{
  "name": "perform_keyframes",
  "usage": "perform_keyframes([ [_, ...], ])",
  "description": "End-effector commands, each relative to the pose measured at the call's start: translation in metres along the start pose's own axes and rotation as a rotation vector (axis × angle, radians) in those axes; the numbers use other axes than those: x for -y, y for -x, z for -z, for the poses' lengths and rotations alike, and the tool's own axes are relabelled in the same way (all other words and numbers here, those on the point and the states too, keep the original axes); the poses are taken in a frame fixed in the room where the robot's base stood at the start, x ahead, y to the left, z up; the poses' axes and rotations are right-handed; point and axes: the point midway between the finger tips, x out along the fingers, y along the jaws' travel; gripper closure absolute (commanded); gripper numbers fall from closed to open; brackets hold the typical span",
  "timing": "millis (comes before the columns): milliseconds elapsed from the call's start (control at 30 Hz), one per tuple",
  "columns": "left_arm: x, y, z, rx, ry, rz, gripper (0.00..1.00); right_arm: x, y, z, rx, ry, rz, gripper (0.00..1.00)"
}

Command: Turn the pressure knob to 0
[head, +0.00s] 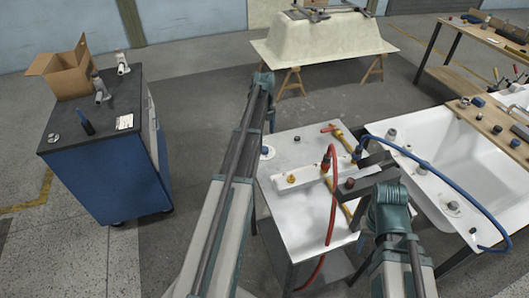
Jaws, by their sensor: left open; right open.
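A white-topped cart (290,228) stands in front of me with a pale block bearing fittings. On it are a yellow knob (291,179), a dark red knob (350,183) and a red fitting (326,163). I cannot tell which is the pressure knob, and no scale is readable. My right gripper (347,174) is open, its dark fingers reaching left around or above the dark red knob; I cannot tell whether they touch it. My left arm stretches past the cart's left side; its teal end shows, but its fingers cannot be made out.
A red hose (332,210) hangs over the cart's front. A blue hose (429,168) runs across the white tub (478,150) at right. A blue cabinet (105,180) with a cardboard box (62,72) stands left. Another tub shell (320,40) is behind. Floor between is clear.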

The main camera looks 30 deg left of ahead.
Motion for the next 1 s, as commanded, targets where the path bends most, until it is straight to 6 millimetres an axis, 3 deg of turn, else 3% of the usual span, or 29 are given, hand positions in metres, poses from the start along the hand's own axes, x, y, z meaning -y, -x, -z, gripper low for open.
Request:
perform_keyframes([
  [33, 0.000, -0.016, 0.000, 0.000, 0.000, 0.000, 0.26, 0.002, -0.016, 0.001, 0.000, 0.000, 0.000, 0.50],
  [500, 0.000, -0.079, 0.000, 0.000, 0.000, 0.000, 0.26, 0.007, -0.079, 0.005, 0.000, -0.001, 0.000, 0.50],
  [967, 0.000, -0.086, 0.000, 0.000, 0.000, 0.000, 0.26, 0.008, -0.086, 0.005, 0.000, 0.000, 0.000, 0.50],
  [1000, 0.000, -0.086, 0.000, 0.000, 0.000, 0.000, 0.33, 0.008, -0.086, 0.005, 0.000, 0.000, 0.000, 0.50],
])
